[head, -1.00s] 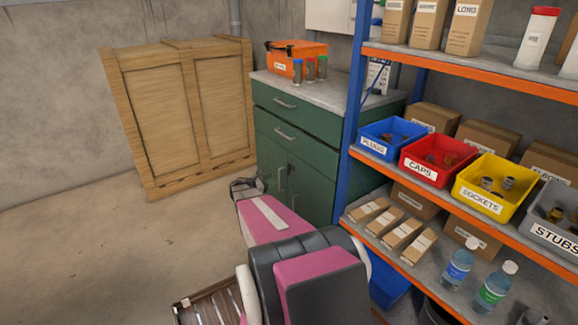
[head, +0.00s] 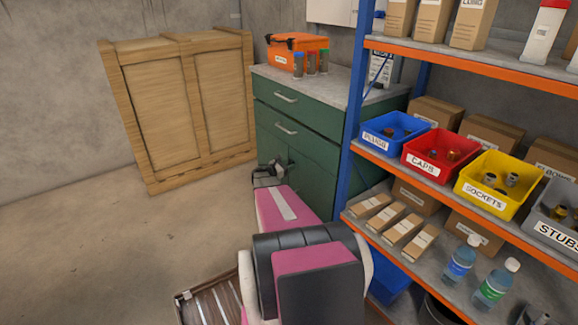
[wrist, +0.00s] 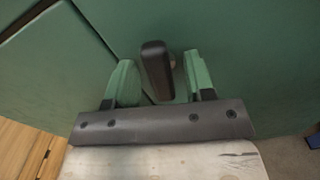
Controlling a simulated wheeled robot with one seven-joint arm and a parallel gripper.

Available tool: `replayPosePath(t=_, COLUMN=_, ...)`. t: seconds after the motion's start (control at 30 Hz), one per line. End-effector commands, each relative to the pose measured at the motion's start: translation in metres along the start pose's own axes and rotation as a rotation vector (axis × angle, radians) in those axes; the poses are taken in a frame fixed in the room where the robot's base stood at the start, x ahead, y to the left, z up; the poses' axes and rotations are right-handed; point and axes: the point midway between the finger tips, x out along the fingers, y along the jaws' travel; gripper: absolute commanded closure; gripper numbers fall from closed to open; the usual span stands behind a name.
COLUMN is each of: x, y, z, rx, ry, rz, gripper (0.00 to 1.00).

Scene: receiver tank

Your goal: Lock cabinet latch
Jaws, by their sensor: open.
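The green cabinet (head: 310,150) stands against the back wall, with two drawers above its doors. In the wrist view a dark, rounded latch handle (wrist: 157,70) stands out from the green cabinet front (wrist: 250,50). My gripper (wrist: 160,82) is open, with one green-padded finger on each side of the handle. I cannot tell whether either finger touches it. In the head view my gripper (head: 272,172) is at the cabinet's door front, and my arm hides the lower doors.
A blue-and-orange shelf (head: 352,130) with bins, boxes and bottles stands close on the right. A wooden crate (head: 185,110) leans at the back left. An orange toolbox (head: 297,55) sits on the cabinet. The floor (head: 90,240) at left is clear.

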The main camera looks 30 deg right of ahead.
Motion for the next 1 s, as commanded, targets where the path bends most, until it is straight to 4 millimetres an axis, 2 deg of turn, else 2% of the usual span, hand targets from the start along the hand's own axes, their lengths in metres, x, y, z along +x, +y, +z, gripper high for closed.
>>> replayPosePath(t=0.33, x=0.0043, y=-0.0002, z=0.0000, rx=0.000, ry=0.000, rz=0.000, gripper=0.51)
replayPosePath(t=0.37, x=0.0042, y=-0.0002, z=0.0000, rx=0.000, ry=0.000, rz=0.000, gripper=0.58)
replayPosePath(t=0.4, x=0.0042, y=-0.0003, z=0.0000, rx=0.000, ry=0.000, rz=0.000, gripper=0.71)
replayPosePath(t=0.5, x=0.0041, y=-0.0002, z=0.0000, rx=0.000, ry=0.000, rz=0.000, gripper=1.00)
replayPosePath(t=0.67, x=0.0040, y=-0.0003, z=-0.0001, rx=-0.009, ry=0.000, rz=0.000, gripper=1.00)
replayPosePath(t=1.0, x=0.0039, y=0.0000, z=-0.0002, rx=-0.189, ry=0.000, rz=0.000, gripper=1.00)
